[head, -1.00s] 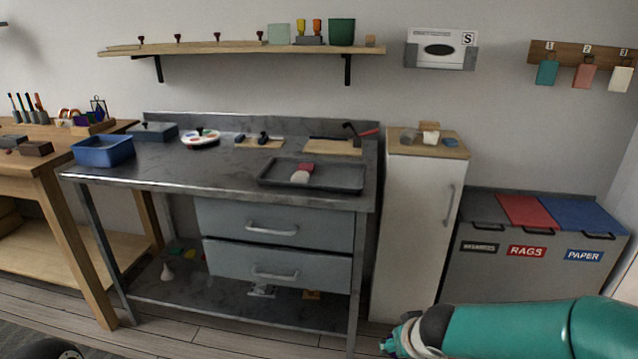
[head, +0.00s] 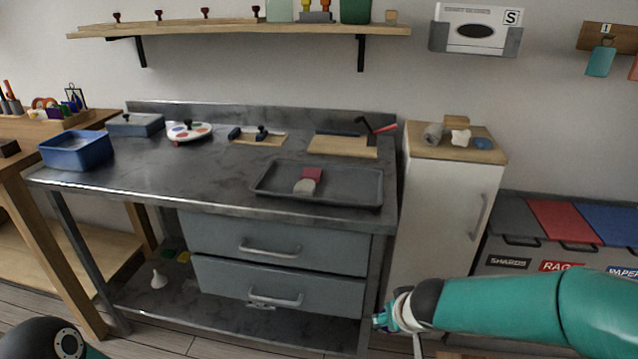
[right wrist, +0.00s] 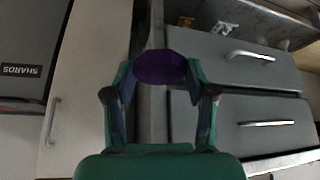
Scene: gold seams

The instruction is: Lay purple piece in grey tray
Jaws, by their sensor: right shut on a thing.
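The purple piece (right wrist: 160,68) is a flat, rounded piece held between the fingers of my right gripper (right wrist: 160,85) in the right wrist view. In the head view my right gripper (head: 384,318) hangs low in front of the bench's right leg, below and to the right of the grey tray; the purple piece cannot be made out there. The grey tray (head: 345,199) lies on the metal bench near its front right edge. A red piece (head: 312,174) and a whitish piece (head: 304,187) lie in it. Only part of my left arm shows at the bottom left; its gripper is out of view.
The metal bench (head: 215,165) has drawers (head: 250,242) below its top. A blue bin (head: 76,152), a paint palette (head: 188,132) and wooden boards (head: 342,146) stand on it. A white cabinet (head: 440,205) stands right of it. The bench top left of the tray is clear.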

